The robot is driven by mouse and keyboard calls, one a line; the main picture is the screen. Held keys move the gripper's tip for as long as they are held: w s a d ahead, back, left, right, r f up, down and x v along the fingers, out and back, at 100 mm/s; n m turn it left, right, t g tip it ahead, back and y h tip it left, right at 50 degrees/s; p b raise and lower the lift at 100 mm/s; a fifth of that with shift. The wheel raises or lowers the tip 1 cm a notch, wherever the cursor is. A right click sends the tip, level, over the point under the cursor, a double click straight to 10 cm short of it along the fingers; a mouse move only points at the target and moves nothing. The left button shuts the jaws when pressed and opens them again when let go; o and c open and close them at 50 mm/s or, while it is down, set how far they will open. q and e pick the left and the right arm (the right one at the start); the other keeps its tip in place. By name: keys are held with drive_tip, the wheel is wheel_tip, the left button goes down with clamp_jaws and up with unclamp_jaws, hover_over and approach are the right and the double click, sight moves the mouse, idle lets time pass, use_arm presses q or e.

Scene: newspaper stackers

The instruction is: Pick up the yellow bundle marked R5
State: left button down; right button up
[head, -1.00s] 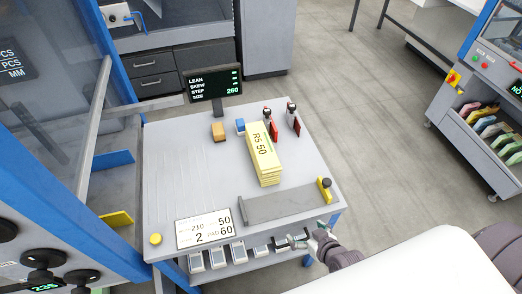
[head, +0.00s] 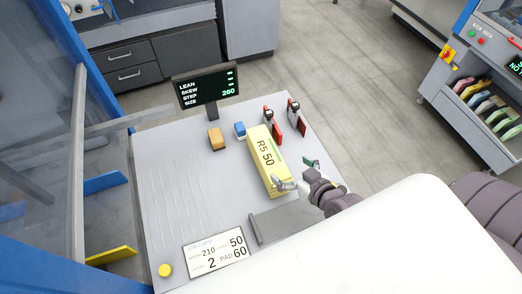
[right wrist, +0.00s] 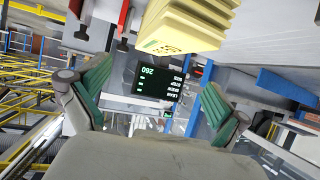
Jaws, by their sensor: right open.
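The yellow bundle marked R5 50 (head: 266,152) lies on the grey table (head: 175,175), with its near end toward me. My right gripper (head: 299,174) is open at the near right end of the bundle. One finger overlaps the bundle's near end in the head view; the green-padded other finger is off to its right. In the right wrist view, the green-padded fingers (right wrist: 160,98) are wide apart with nothing between them. The bundle (right wrist: 190,25) shows there at the top, beyond the fingertips. I cannot tell whether any finger touches it. My left gripper is not in view.
Two red-and-black clamps (head: 273,123) stand behind the bundle. An orange block (head: 216,138), a blue block (head: 239,129) and a display (head: 207,88) are at the back. A grey bar (head: 285,220) lies in front. The table's left part is clear.

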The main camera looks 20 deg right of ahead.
approach(268, 150)
drive_tip(key=x, duration=0.4)
drive_tip(key=shift+s+a+f+p, duration=0.1)
drive_tip(key=shift+s+f+p, duration=0.1)
drive_tip(key=shift+f+p, duration=0.1)
drive_tip(key=x, duration=0.5)
drive_tip(key=shift+r, duration=0.1)
drive_tip(key=shift+w+f, duration=0.25)
drive_tip(key=shift+w, duration=0.25)
drive_tip(key=shift+s, duration=0.1)
drive_tip(key=c, duration=1.6)
drive_tip(key=shift+r, duration=0.25)
drive_tip(key=shift+c, duration=0.8)
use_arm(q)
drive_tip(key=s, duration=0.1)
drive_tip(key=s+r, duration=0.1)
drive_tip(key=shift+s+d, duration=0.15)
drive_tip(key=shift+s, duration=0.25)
use_arm(e)
drive_tip(key=shift+c, duration=0.6)
